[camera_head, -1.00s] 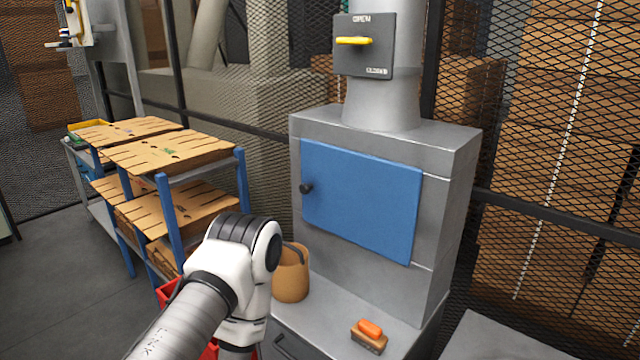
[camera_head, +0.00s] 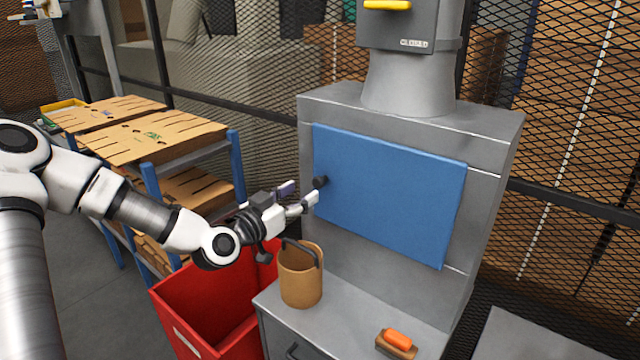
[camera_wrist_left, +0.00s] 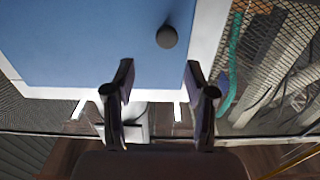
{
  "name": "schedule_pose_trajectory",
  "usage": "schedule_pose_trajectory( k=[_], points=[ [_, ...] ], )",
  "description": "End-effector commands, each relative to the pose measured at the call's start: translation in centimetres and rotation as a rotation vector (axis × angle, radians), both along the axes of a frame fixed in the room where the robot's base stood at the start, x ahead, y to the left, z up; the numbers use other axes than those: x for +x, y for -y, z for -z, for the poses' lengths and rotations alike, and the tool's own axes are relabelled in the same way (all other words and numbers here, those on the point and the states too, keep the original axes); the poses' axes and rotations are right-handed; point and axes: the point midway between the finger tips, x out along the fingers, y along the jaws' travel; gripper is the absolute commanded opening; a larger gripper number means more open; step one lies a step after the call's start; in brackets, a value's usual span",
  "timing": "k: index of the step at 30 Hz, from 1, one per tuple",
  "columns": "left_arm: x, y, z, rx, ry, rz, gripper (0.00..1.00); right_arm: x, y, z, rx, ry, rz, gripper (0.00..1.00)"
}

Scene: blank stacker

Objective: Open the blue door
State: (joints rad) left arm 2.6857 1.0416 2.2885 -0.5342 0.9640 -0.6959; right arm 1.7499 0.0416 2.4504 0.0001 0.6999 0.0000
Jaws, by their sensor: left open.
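The blue door (camera_head: 390,195) is shut, flat on the front of a grey metal cabinet (camera_head: 480,150). Its round black knob (camera_head: 321,182) is at the door's left edge; the knob also shows in the left wrist view (camera_wrist_left: 166,37), beyond the fingers. My left gripper (camera_head: 300,194) is open and empty, its fingers pointing at the door just left of the knob. In the left wrist view my left gripper (camera_wrist_left: 158,88) has its two fingers spread, with the knob ahead of the gap between them and apart from both. My right gripper is not in view.
A brown bucket (camera_head: 301,279) and an orange-topped brush (camera_head: 397,340) stand on the grey ledge below the door. A red bin (camera_head: 180,310) is at the ledge's left. A blue-legged rack (camera_head: 150,180) with cardboard sheets stands farther left.

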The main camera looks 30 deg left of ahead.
Motion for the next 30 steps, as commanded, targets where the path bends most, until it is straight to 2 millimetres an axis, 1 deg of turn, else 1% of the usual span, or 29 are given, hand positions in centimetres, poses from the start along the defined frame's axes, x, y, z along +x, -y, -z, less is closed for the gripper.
schedule_pose_trajectory(
  k=[3,9,12,15,21,22,23,24,26,27,30],
  points=[
    [1.6,0.3,0.3,0.010,-0.002,0.005,0.55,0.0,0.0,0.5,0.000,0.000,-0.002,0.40],
    [5.0,0.6,0.0,0.007,-0.003,0.004,0.55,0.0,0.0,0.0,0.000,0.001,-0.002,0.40],
    [6.2,0.6,0.0,0.004,-0.002,0.003,0.55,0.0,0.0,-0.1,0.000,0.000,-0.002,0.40],
    [6.7,0.7,0.1,0.000,-0.002,0.004,0.55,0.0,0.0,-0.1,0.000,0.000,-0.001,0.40],
    [6.7,0.7,0.1,-0.001,-0.001,0.003,0.55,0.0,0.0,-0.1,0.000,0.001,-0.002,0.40],
    [6.7,0.7,0.1,-0.001,-0.001,0.003,0.48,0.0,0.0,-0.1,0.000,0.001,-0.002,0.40],
    [6.7,0.7,0.1,-0.001,-0.001,0.003,0.38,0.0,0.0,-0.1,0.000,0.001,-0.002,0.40],
    [6.7,0.7,0.1,-0.001,-0.001,0.003,0.23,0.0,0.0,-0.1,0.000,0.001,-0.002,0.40],
    [6.7,0.7,0.1,-0.001,-0.001,0.003,0.02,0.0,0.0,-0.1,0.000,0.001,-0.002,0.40],
    [6.7,0.7,0.1,-0.001,-0.001,0.003,0.00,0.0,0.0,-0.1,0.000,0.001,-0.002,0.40],
    [6.7,0.7,0.0,0.000,0.000,0.003,0.00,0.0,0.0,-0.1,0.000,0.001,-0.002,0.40]
  ],
)
